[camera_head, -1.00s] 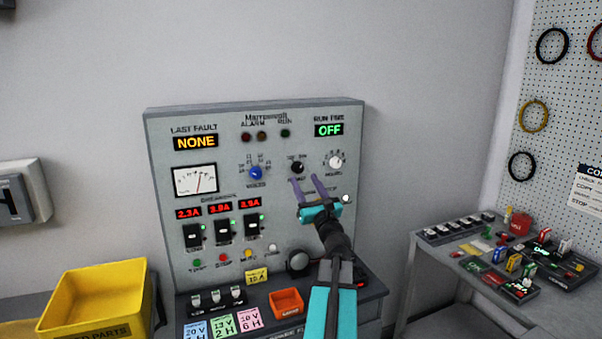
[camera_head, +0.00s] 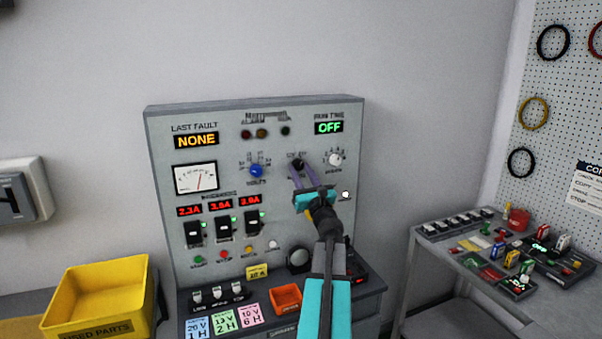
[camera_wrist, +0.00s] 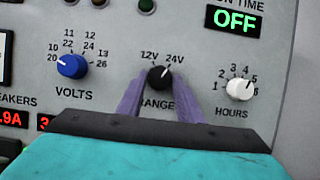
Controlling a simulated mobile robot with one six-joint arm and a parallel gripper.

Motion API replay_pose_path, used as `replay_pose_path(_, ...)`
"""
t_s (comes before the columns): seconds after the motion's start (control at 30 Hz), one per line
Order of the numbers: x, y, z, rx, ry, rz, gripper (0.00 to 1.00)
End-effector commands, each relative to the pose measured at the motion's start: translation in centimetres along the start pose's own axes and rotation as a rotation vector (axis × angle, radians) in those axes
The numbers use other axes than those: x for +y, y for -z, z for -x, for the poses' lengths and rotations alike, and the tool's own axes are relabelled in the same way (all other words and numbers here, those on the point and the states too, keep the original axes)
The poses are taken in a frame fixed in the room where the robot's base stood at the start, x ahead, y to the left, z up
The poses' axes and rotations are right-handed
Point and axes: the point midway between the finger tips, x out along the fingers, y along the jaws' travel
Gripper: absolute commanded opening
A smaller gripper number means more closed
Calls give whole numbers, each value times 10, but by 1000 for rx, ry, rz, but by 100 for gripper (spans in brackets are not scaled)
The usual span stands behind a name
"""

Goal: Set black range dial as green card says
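The black range dial (camera_wrist: 159,77) is on the panel between a 12V mark at left and a 24V mark at right. Its white pointer line leans up and right toward 24V. The dial also shows in the head view (camera_head: 298,164). My gripper (camera_wrist: 158,84) has its two purple fingers on either side of the dial, and they appear shut on it. The head view shows my gripper (camera_head: 298,168) reaching the panel from below. The green card (camera_head: 223,320) lies on the ledge below the panel, among other cards, and reads 13 V, 2 H.
The blue VOLTS knob (camera_wrist: 71,66) is left of the range dial and the white HOURS knob (camera_wrist: 240,88) is close at right. The green display (camera_wrist: 233,20) reads OFF. A blue card (camera_head: 197,327), a pink card (camera_head: 249,316) and an orange bin (camera_head: 286,299) are on the ledge.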

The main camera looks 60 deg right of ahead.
Motion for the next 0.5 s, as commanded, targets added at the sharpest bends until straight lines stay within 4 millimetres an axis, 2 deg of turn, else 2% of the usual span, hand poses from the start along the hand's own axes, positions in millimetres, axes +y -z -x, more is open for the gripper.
replay_pose_path(0.03, 0, 0, 0, 0, 0, 0, 24)
replay_pose_path(0.13, 0, 0, 0, 0, 0, 0, 7)
replay_pose_path(0.5, 0, 1, 0, 0, -13, 29, 6)
